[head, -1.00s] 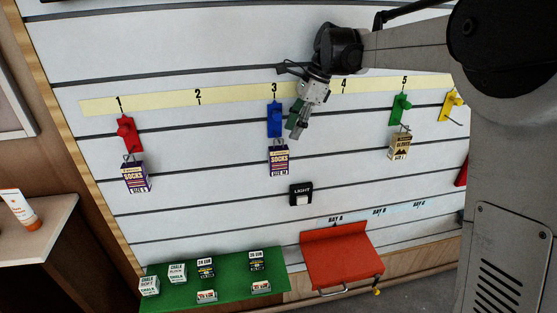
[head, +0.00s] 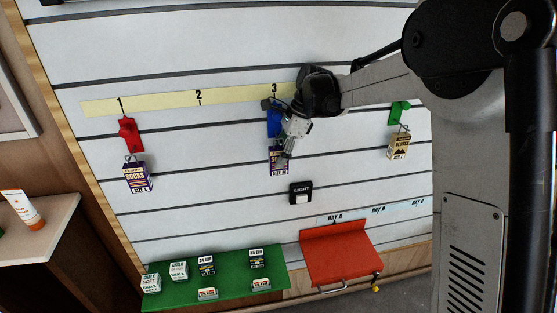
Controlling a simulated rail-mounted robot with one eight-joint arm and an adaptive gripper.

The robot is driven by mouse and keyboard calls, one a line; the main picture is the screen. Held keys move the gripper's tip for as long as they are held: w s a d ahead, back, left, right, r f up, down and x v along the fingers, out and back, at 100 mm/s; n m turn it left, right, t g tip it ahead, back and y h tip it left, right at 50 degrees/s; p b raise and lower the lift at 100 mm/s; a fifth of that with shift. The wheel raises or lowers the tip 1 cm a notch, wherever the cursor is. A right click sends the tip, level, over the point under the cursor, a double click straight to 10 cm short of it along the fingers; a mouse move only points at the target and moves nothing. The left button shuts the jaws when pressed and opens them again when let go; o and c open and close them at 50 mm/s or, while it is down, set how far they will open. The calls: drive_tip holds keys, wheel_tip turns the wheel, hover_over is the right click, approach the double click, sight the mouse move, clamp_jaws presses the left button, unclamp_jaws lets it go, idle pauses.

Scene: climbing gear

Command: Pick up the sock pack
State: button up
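One purple and white sock pack (head: 137,178) hangs from the red hook (head: 130,135) under number 1. A second sock pack (head: 278,168) hangs from the blue hook (head: 274,122) under number 3. My gripper (head: 284,160) is in front of this second pack and covers part of its upper right. The gripper points down toward the pack. The fingers are too small to tell whether they are open or touching it.
A gloves pack (head: 398,147) hangs from a green hook (head: 400,113) to the right. A light switch (head: 300,193) sits below the second pack. A green shelf (head: 228,277) with several small boxes and a red shelf (head: 342,257) are lower down.

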clamp_jaws()
drive_tip(key=shift+r+b, duration=0.3)
drive_tip(key=shift+r, duration=0.5)
drive_tip(key=s+d+b, duration=0.2)
drive_tip(key=s+d, duration=0.1)
drive_tip(key=s, duration=1.4)
drive_tip(key=shift+s+d, duration=0.2)
drive_tip(key=shift+s, duration=0.15)
